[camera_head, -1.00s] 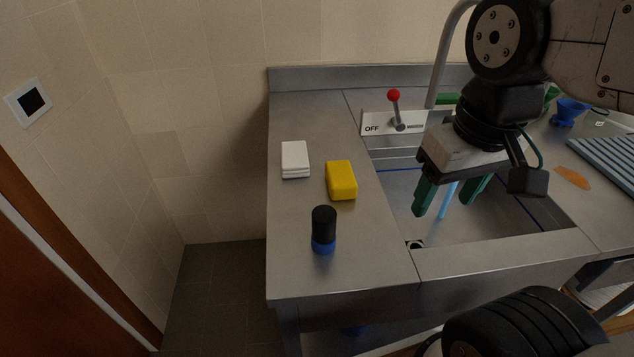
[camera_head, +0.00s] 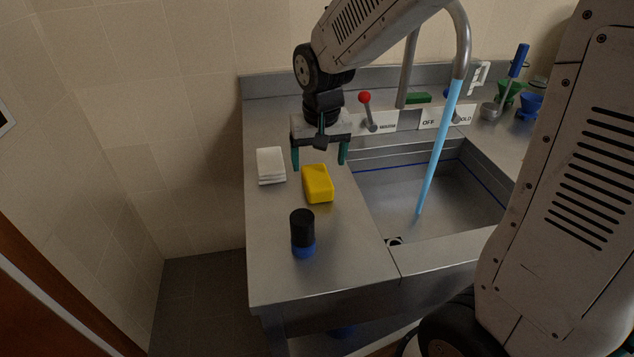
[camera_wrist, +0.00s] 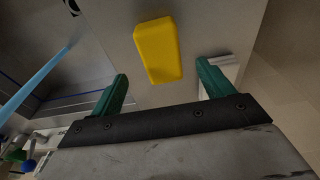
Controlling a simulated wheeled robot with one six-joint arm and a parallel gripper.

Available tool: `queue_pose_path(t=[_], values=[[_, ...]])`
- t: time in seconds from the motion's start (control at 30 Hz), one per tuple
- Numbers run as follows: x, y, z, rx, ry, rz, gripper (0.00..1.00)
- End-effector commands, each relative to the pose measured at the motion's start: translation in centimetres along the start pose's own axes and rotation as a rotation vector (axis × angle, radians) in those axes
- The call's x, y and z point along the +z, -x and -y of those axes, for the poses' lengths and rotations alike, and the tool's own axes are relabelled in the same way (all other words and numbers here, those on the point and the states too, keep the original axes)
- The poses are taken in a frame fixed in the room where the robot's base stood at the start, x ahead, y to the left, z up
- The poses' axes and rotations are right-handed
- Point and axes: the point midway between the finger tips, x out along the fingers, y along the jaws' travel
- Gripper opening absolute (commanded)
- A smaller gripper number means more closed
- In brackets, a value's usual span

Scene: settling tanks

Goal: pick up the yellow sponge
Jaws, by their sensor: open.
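The yellow sponge (camera_head: 318,184) lies flat on the steel counter left of the sink, between the folded white cloths and the basin. My gripper (camera_head: 320,160) is above and just behind it, pointing down, with its two green fingers spread apart and nothing between them. In the wrist view the sponge (camera_wrist: 158,50) lies ahead of the open fingers (camera_wrist: 160,90), roughly centred between them and not touched. The whole top of the sponge shows there.
Folded white cloths (camera_head: 270,165) lie left of the sponge, and a black and blue bottle (camera_head: 303,234) stands in front. Blue water runs from the tap (camera_head: 462,45) into the sink (camera_head: 440,195). A red-knobbed lever (camera_head: 367,112) stands behind. The counter's front left is clear.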

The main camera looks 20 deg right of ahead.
Motion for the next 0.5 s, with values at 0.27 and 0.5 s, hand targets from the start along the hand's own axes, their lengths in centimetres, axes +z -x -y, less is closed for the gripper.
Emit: queue_pose_path(t=[0.27,0.5], values=[[-0.2,-3.6,0.1,0.001,0.0,0.004,0.8],[-0.3,-6.3,0.1,0.0,0.0,0.002,0.8]])
